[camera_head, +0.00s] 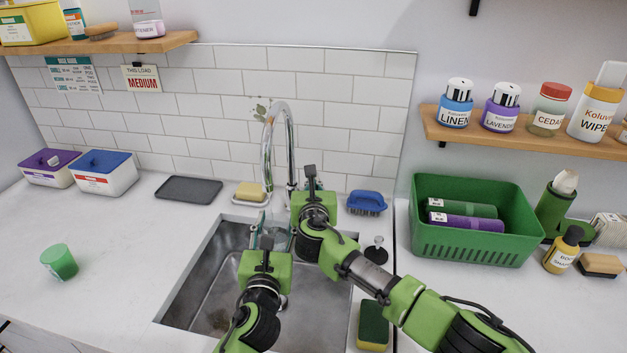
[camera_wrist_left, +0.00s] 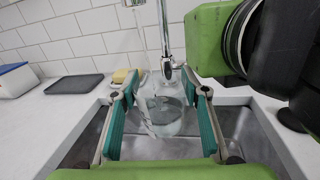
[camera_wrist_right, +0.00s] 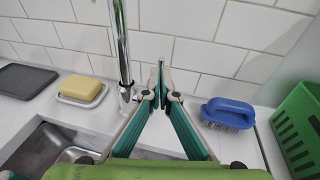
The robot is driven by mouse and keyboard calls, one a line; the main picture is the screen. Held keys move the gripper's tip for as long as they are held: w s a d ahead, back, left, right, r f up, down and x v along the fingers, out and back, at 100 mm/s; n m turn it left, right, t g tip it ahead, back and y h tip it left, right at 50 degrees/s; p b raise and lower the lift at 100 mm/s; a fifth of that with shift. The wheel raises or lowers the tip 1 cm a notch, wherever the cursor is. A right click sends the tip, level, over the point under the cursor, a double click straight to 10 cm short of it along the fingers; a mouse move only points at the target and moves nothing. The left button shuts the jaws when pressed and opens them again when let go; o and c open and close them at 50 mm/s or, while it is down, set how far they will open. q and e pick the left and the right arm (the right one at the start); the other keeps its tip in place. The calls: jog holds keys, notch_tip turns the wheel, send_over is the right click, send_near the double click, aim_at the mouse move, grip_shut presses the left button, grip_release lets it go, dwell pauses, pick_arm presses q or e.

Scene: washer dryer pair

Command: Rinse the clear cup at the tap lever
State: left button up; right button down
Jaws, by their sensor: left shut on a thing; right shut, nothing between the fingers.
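The clear cup (camera_wrist_left: 163,112) is between the teal fingers of my left gripper (camera_wrist_left: 162,100), which is shut on it over the sink. It also shows in the head view (camera_head: 279,240), partly hidden by that gripper. The chrome tap (camera_head: 291,140) arches above the cup. In the left wrist view a pale see-through streak, seemingly water, runs down from the spout (camera_wrist_left: 133,3) toward the cup. My right gripper (camera_wrist_right: 161,78) is shut and empty, just right of the tap column.
A green basket (camera_head: 470,245) stands further right. A green cup (camera_head: 59,262) is on the left counter, with clear room around it.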

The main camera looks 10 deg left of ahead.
jog(key=shift+w, duration=0.25)
jog(key=shift+w, duration=0.1)
pick_arm(q)
jog(key=shift+r, duration=0.1)
jog(key=shift+s+d+r, duration=0.1)
jog(key=shift+s, duration=0.15)
pick_arm(e)
jog(key=shift+w+r, duration=0.65)
jog(key=shift+w, duration=0.25)
jog(key=shift+r, duration=0.1)
pick_arm(q)
jog(key=shift+w, duration=0.1)
pick_arm(e)
jog(key=shift+s, duration=0.2)
pick_arm(q)
jog(key=shift+w+f, duration=0.2)
jog(key=shift+w, duration=0.05)
jog(key=shift+s, duration=0.15)
pick_arm(e)
jog(key=v, duration=0.9)
jog(key=shift+s+r, duration=0.2)
jog(key=shift+s, duration=0.1)
jog(key=shift+d, duration=0.1)
